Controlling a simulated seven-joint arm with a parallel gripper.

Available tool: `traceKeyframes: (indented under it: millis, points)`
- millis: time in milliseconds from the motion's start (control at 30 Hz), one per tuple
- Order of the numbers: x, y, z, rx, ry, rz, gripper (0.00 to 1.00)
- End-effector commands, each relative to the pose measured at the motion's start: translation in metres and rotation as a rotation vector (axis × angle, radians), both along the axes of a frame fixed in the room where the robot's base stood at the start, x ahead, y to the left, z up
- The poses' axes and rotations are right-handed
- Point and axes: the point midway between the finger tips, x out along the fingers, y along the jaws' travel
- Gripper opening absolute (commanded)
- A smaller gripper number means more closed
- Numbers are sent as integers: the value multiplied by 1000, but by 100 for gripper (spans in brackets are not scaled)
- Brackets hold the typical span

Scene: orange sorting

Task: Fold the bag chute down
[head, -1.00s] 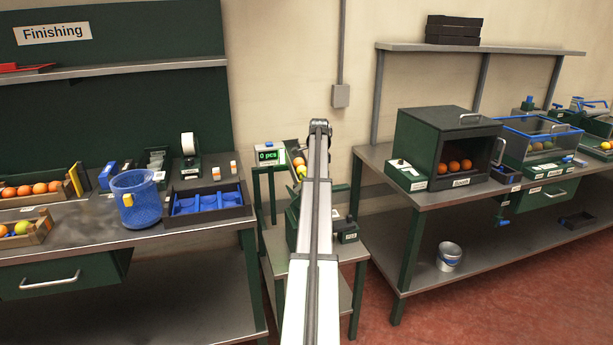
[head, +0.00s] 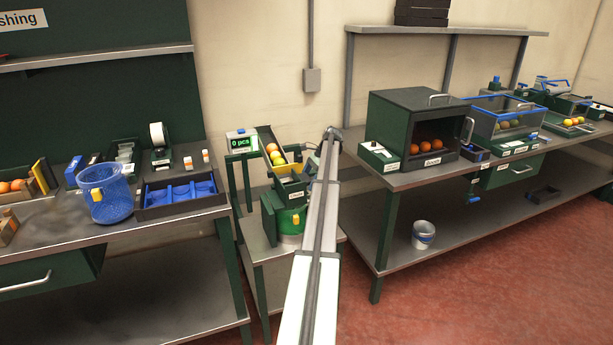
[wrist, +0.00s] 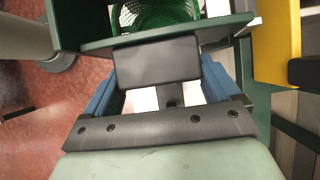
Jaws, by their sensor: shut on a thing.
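The counting stand carries a dark green chute (head: 290,188) above a green bag (head: 290,221) in the head view. In the wrist view, the dark green chute edge (wrist: 225,27) crosses the top, with the green mesh bag (wrist: 155,12) behind it. A dark grey tab (wrist: 150,57) sticks out from this edge towards me. My gripper (wrist: 158,76) has its blue fingers on both sides of the tab and is shut on it. In the head view the gripper is hidden behind my arm.
A sloping tray with oranges (head: 265,137) and a yellow part (head: 288,168) stand above the chute. The counter display (head: 241,142) reads "0 pcs". A bench with a blue basket (head: 104,193) is left; a bench with a dark box (head: 418,110) is right.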

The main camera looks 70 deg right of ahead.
Motion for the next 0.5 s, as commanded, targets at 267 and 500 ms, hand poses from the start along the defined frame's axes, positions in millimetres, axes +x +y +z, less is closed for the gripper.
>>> traceKeyframes:
  millis: [267,500]
  points:
    - [2,4,-7,38,-31,6,35]
    - [2,4,-7,39,-34,8,35]
